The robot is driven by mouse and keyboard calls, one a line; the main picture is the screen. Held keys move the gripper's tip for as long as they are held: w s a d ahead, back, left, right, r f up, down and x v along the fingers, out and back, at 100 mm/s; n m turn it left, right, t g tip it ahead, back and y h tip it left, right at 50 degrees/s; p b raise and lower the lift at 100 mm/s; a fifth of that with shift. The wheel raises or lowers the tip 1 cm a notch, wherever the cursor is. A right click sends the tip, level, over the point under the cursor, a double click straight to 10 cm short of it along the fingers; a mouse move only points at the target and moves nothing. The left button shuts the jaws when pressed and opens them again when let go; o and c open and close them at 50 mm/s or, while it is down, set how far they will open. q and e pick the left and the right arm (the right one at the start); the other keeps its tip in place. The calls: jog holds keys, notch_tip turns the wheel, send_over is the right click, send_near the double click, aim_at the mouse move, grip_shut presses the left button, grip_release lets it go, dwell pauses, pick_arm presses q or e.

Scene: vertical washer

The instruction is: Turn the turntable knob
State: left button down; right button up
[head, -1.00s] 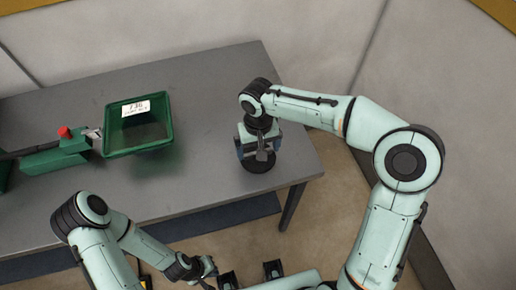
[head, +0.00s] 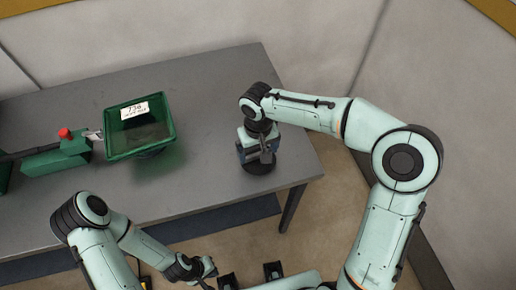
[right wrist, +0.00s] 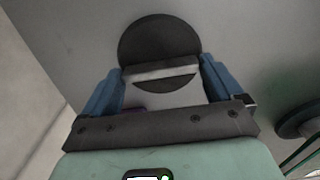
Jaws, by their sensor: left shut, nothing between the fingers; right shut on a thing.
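The turntable knob is a dark round disc with a pale raised bar across it. In the right wrist view, the knob (right wrist: 160,38) lies between and beyond the blue fingers. My right gripper (right wrist: 162,80) is shut on the bar, one finger at each end. In the head view, my right gripper (head: 257,150) points down over the knob (head: 259,168) on the table's right part and hides most of it. My left gripper (head: 209,268) is shut and empty, low in front of the table and far from the knob.
A green tray (head: 111,139) with a white label stands on the grey table (head: 215,100), left of the knob. A green device (head: 52,158) with a red button stands further left. The table between tray and knob is clear. A wall rises behind.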

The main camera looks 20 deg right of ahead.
aim_at(258, 153)
jog(key=n+p, duration=0.1)
jog(key=n, duration=0.4)
pick_arm(q)
jog(key=shift+w+r+p, duration=0.45)
jog(key=shift+w+r, duration=0.25)
jog(key=shift+r, duration=0.25)
jog(key=shift+w+r+p, duration=0.4)
jog(key=shift+w+r, duration=0.25)
jog(key=shift+r, duration=0.25)
pick_arm(e)
jog(key=shift+n, duration=2.3)
jog(key=o, duration=0.7)
pick_arm(q)
jog(key=shift+w+r+t+p, duration=0.3)
jog(key=shift+w+r+p, duration=0.45)
jog(key=shift+w+r, duration=0.3)
pick_arm(e)
notch_tip(258, 153, up, 13)
jog(key=shift+r, duration=0.15)
